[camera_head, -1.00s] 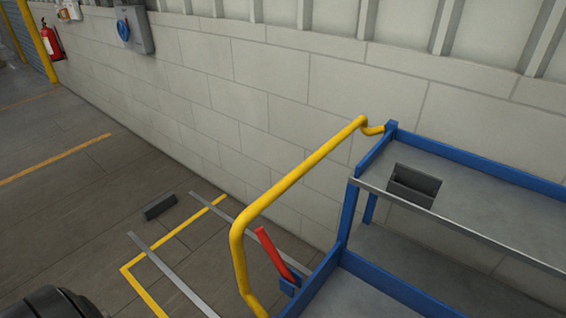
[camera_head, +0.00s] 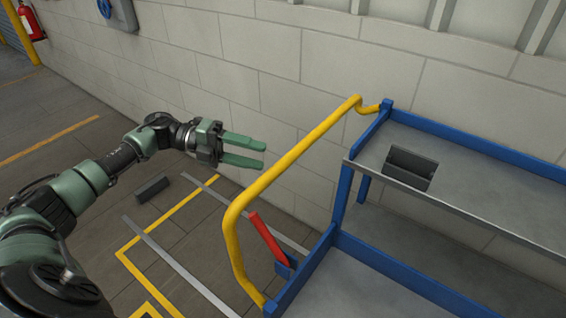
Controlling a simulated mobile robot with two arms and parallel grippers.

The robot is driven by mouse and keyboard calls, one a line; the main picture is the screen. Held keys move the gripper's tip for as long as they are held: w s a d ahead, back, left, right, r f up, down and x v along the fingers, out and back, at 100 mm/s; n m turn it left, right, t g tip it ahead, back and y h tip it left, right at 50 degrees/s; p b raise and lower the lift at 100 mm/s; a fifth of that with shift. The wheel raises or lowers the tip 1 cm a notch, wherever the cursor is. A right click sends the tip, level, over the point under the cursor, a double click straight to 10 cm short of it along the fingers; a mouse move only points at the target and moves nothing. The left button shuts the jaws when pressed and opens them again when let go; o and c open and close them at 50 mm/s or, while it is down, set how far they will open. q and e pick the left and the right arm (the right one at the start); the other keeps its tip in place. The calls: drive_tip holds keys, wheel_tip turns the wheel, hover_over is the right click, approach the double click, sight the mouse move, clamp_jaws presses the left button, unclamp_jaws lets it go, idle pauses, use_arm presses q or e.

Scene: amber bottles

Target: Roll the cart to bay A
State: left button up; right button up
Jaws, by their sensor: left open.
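The blue cart (camera_head: 345,205) with grey shelves stands at the right, close to the wall. Its yellow push handle (camera_head: 290,158) rises on the cart's left end. A red lever (camera_head: 265,236) sits low by the handle, tilted, on a blue bracket. My left gripper (camera_head: 265,153) is open and empty. Its green fingers point right, with the tips just left of the handle's upper bar in the picture; I cannot tell whether they touch it. My right gripper is not in view. No bay letter shows.
Yellow floor lines (camera_head: 128,258) and grey metal strips (camera_head: 172,259) lie left of the cart. A dark block (camera_head: 151,189) lies on the floor near the wall. A pale block wall (camera_head: 220,90) runs behind. A fire extinguisher (camera_head: 31,22) hangs at the far left.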

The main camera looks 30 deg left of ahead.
sight(283, 164)
use_arm(q)
drive_tip(key=shift+m+g, duration=0.3)
drive_tip(key=shift+m, duration=0.1)
drive_tip(key=x, duration=0.2)
drive_tip(key=p+x, duration=0.1)
drive_tip(key=x, duration=0.1)
drive_tip(key=p+x, duration=0.1)
drive_tip(key=x, duration=0.1)
drive_tip(key=shift+s+d+r, duration=0.3)
drive_tip(key=shift+d, duration=0.2)
drive_tip(key=shift+w+d+f+p, duration=0.1)
drive_tip(key=shift+d+f+p, duration=0.05)
drive_tip(key=shift+d+p, duration=0.2)
clamp_jaws()
idle(0.3)
